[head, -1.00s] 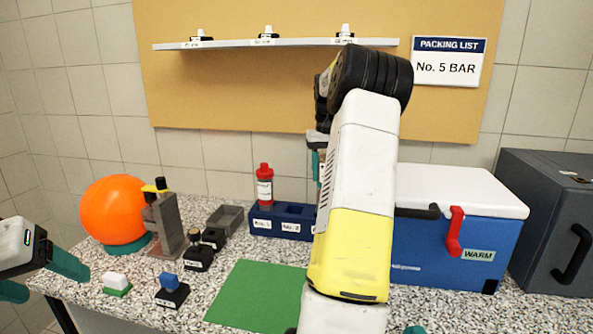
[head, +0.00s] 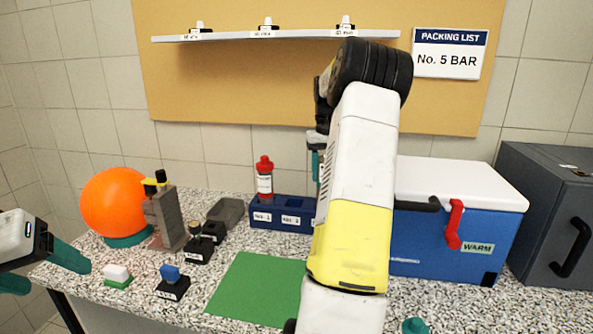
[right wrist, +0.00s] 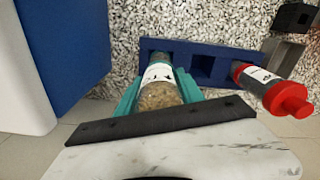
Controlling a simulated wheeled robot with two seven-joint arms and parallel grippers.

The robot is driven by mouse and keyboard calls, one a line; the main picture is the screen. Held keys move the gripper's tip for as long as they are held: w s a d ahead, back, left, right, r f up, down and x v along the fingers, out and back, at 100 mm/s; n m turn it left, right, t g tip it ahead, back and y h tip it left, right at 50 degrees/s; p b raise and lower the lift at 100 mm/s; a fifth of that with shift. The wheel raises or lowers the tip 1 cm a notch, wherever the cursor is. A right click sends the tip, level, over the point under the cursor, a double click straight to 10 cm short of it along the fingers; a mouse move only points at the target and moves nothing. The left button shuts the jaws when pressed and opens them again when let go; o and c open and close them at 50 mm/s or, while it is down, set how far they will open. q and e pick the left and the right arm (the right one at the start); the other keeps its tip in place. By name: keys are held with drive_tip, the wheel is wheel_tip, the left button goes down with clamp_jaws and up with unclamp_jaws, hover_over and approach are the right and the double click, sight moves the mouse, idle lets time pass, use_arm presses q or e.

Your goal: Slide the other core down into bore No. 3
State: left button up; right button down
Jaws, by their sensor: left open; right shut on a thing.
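The blue rack (head: 285,228) stands at the back of the counter. Its labels No. 1 and No. 2 show in the head view; its right end is hidden behind my right arm. A red-capped core (head: 264,180) stands upright in the No. 1 end. My right gripper (right wrist: 160,98) is shut on the other core (right wrist: 160,92), a clear tube with brownish grains and a white label. The core's far end overlaps the rack's unlabelled end; I cannot tell whether it is inside the bore. The middle bore (right wrist: 202,66) looks empty. My left gripper (head: 42,270) is open and empty.
A blue cooler (head: 440,240) with a white lid stands close right of the rack. A green mat (head: 255,290) lies in front. Small blocks, a grey stand (head: 168,218) and an orange ball (head: 117,203) are at left. A dark box (head: 555,220) is far right.

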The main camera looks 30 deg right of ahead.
drive_tip(key=shift+f, duration=2.65)
drive_tip(key=c, duration=0.7)
unclamp_jaws()
drive_tip(key=shift+o, duration=0.2)
wheel_tip(320, 180, up, 8)
drive_tip(key=shift+f, duration=0.15)
